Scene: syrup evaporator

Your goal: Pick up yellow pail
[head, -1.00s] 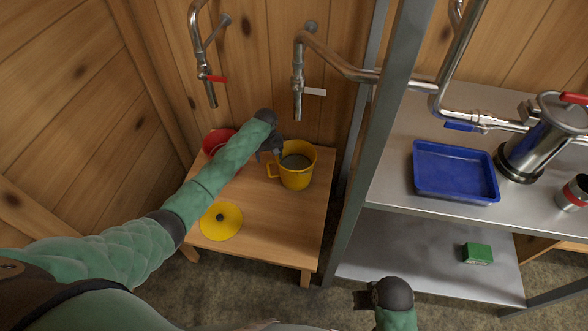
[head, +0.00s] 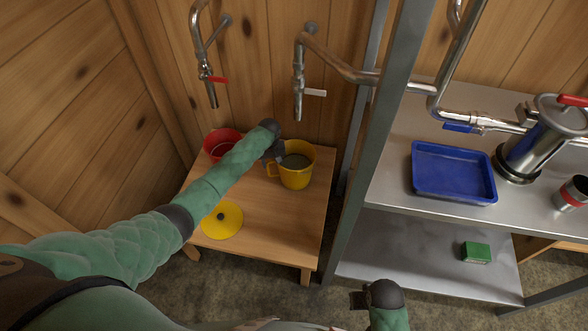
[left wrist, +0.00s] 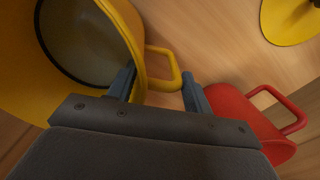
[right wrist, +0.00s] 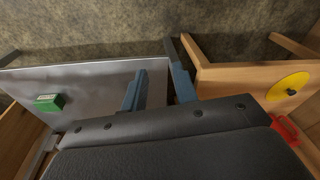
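The yellow pail (head: 297,174) stands upright on the low wooden table (head: 270,220), with its handle toward the left. My left gripper (head: 275,153) is at the pail's left rear, close to its rim. In the left wrist view the gripper (left wrist: 160,88) is open. One finger overlaps the yellow pail (left wrist: 20,85) at its rim and the other is outside, so the rim and handle lie between them in the picture. Contact cannot be told. My right gripper (right wrist: 157,85) is open and empty, low in front of the shelf.
A red pail (head: 219,140) stands left of the yellow one, partly behind my left arm. A yellow lid (head: 222,219) lies at the table's front left. Taps (head: 299,85) hang above. A metal shelf at right holds a blue tray (head: 453,174) and a green box (head: 475,252).

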